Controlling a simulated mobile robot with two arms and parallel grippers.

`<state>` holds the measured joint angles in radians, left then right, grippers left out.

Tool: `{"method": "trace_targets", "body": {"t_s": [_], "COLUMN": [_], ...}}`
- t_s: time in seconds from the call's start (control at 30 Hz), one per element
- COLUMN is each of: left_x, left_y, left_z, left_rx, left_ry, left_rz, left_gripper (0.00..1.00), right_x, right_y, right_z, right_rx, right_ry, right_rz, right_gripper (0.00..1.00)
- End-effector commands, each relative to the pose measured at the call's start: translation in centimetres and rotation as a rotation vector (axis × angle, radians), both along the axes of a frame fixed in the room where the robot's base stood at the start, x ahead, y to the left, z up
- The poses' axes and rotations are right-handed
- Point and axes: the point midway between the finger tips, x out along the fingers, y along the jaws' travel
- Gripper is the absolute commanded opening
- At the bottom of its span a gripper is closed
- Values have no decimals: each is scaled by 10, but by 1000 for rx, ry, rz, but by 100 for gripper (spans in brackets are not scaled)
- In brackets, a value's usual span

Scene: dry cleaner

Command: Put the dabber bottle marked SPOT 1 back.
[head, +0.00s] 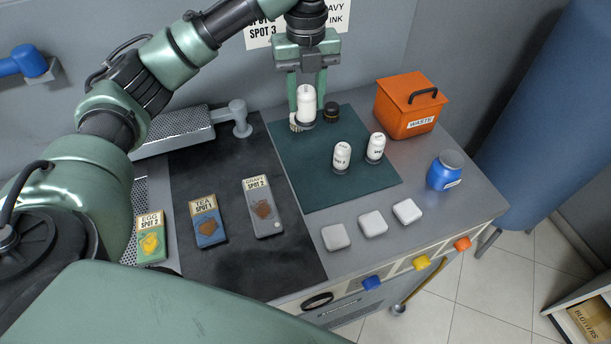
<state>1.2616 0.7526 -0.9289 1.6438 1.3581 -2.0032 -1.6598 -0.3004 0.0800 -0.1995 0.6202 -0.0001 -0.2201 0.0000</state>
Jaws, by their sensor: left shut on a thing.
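My left gripper (307,88) is shut on a white dabber bottle (306,103) above the back of the dark green mat (330,190). The label on the held bottle cannot be read from here. Two similar white bottles, a left one (342,155) and a right one (376,146), stand upright on the mat; their small labels are too blurred to read. A dark round item (331,112) is just right of the held bottle. A pale brush-like item (297,124) is partly hidden behind the gripper and bottle. My right gripper is not in view.
An orange WASTE bin (408,108) and a blue jar (444,171) stand right of the mat. Three white pads (373,223) lie in front. Cards marked EGG (151,237), TEA (207,221) and GRAVY (262,207) lie left. A partly hidden wall sign (262,34) is behind the arm.

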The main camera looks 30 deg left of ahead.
Motion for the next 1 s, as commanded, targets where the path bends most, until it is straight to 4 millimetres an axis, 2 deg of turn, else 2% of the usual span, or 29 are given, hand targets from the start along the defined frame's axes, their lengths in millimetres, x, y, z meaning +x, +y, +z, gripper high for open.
{"method": "trace_targets", "body": {"t_s": [0.17,0.7,1.0], "left_x": [1,0,0], "left_y": [1,2,1], "left_z": [-7,-135,-168], "left_rx": [-2,1,0], "left_ry": [4,3,3], "left_rz": [-63,-64,-65], "left_gripper": [0,0,0], "right_x": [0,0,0], "right_y": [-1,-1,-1], "right_z": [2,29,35], "right_rx": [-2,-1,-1], "right_ry": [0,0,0], "right_rz": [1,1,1], "right_gripper": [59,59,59]}}
